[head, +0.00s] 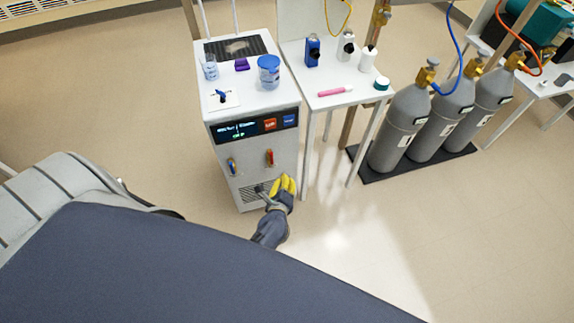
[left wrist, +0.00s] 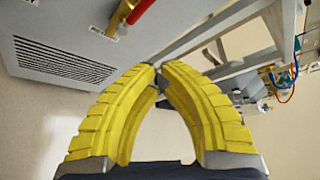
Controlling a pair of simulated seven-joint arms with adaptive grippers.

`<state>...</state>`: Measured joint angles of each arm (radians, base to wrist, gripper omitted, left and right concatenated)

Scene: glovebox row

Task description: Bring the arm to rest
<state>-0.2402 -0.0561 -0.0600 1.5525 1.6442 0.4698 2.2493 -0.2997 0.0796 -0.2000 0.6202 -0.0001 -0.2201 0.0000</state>
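My left gripper (head: 287,179) has yellow fingers and hangs low in front of the white cabinet (head: 226,185), near the right side of its vent grille. In the left wrist view the fingertips of the left gripper (left wrist: 157,66) meet, with nothing between them; the fingers bow outward below the tips. It appears apart from the cabinet, whose grille (left wrist: 65,62) fills the upper left there. My right gripper is in neither view.
A red-handled valve (head: 269,157) and a blue-handled one (head: 231,166) stick out of the cabinet front. A white side table (head: 330,100) stands right of it, with grey gas cylinders (head: 402,125) beyond. Floor (head: 440,230) at the lower right is clear.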

